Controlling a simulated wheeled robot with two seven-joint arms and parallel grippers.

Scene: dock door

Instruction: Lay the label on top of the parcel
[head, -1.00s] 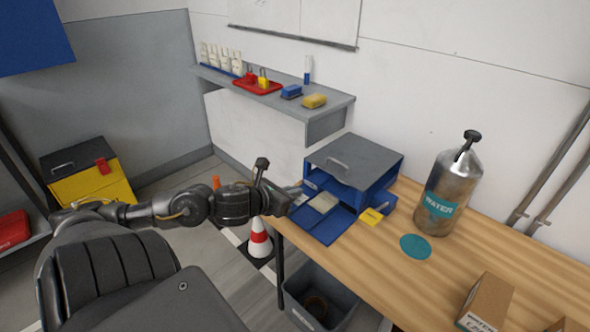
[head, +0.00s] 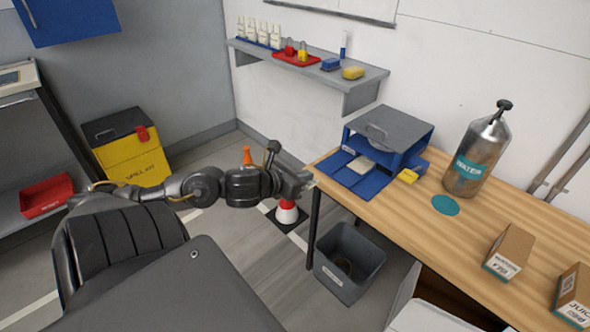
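I cannot make out for certain which thing is the label or the parcel. A pale flat block (head: 361,165) lies on the lowered blue front of a grey-topped blue box (head: 392,130) on the workbench. A small yellow item (head: 408,176) sits beside the box, at its right front. Two brown cartons with printed sides, the nearer-left one (head: 509,252) and another (head: 573,297), stand at the right of the bench. My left gripper (head: 306,182) is by the bench's left edge, short of the blue box; its fingers are too small and dark to read. My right gripper is out of view.
A steel water bottle (head: 477,155) and a teal disc (head: 446,205) are on the wooden bench (head: 465,228). A wall shelf (head: 310,68) holds small goods.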

